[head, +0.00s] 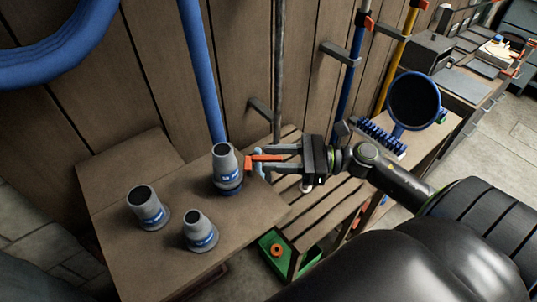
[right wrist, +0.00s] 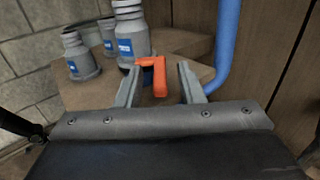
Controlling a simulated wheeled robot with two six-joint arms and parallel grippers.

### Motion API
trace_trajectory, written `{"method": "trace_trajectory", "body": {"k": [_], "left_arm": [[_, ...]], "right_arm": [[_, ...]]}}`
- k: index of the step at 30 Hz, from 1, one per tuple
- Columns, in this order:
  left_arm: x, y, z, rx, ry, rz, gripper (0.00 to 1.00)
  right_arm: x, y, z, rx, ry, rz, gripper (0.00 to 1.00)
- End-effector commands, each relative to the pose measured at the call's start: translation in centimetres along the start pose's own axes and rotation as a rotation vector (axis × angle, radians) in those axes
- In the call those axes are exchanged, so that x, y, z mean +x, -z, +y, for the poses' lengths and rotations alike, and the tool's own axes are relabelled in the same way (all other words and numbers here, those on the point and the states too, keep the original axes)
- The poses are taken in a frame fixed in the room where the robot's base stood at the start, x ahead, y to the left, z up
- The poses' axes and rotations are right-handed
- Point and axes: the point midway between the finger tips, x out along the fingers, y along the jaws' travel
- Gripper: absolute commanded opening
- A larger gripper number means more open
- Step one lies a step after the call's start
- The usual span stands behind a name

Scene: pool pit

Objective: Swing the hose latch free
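The orange hose latch (head: 265,158) sticks out from the side of a grey hose fitting (head: 225,160) with a blue base, standing on a brown wooden box. In the right wrist view the latch (right wrist: 159,77) is L-shaped and lies between my two fingertips, with a gap clear on its right side. My right gripper (head: 264,161) reaches in from the right and is open around the latch. It also shows in the right wrist view (right wrist: 160,68). Whether the left finger touches the latch I cannot tell. My left gripper is not in view.
Two more grey fittings (head: 148,208) (head: 199,231) stand on the box (head: 120,268). A blue hose (head: 203,75) runs down behind the latch fitting. A blue brush (head: 380,137) is to the right.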

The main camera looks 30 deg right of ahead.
Motion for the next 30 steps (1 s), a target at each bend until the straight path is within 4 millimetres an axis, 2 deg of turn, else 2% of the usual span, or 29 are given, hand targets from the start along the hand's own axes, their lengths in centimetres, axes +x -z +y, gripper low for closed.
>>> {"method": "trace_trajectory", "body": {"k": [6,18,26,30], "left_arm": [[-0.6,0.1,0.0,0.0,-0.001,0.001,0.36],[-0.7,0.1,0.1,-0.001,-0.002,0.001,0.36],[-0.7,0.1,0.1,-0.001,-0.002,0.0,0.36],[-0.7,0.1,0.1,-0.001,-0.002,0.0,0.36]], "right_arm": [[1.5,-0.1,0.0,0.001,0.001,-0.002,0.35],[1.8,0.0,0.0,0.001,0.001,0.002,0.35],[1.8,0.0,0.0,0.001,0.001,0.002,0.01],[1.8,0.0,0.0,0.001,0.001,0.002,0.0]]}}
